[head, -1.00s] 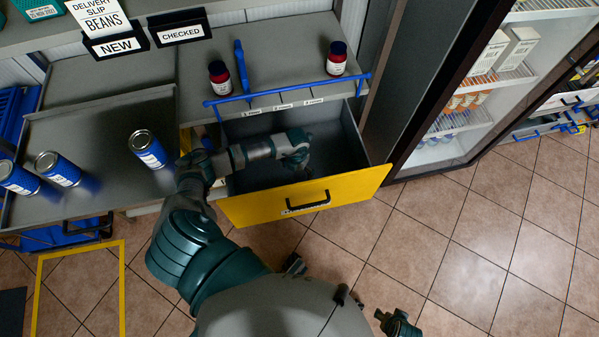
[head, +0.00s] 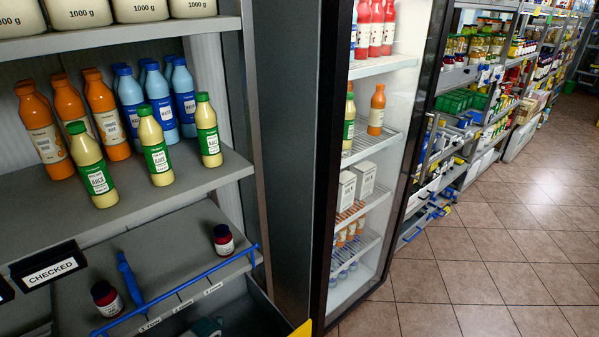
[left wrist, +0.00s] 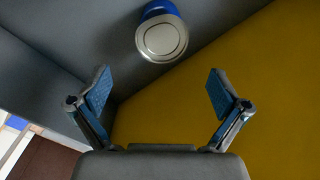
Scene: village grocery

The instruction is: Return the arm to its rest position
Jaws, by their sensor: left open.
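My left gripper (left wrist: 160,88) is open in the left wrist view, with nothing between its two blue-padded fingers. A can with a silver lid and a blue side (left wrist: 162,38) stands beyond the fingertips, apart from them, by the grey wall inside the drawer. The drawer's yellow front panel (left wrist: 250,105) fills the right side of that view. My right gripper is out of view.
Two dark red jars (head: 106,298) (head: 223,240) stand on the grey shelf behind a blue rail (head: 180,290). Bottles (head: 92,165) fill the shelf above. A fridge (head: 365,150) stands right of the drawer. Tiled floor (head: 480,270) at the right is clear.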

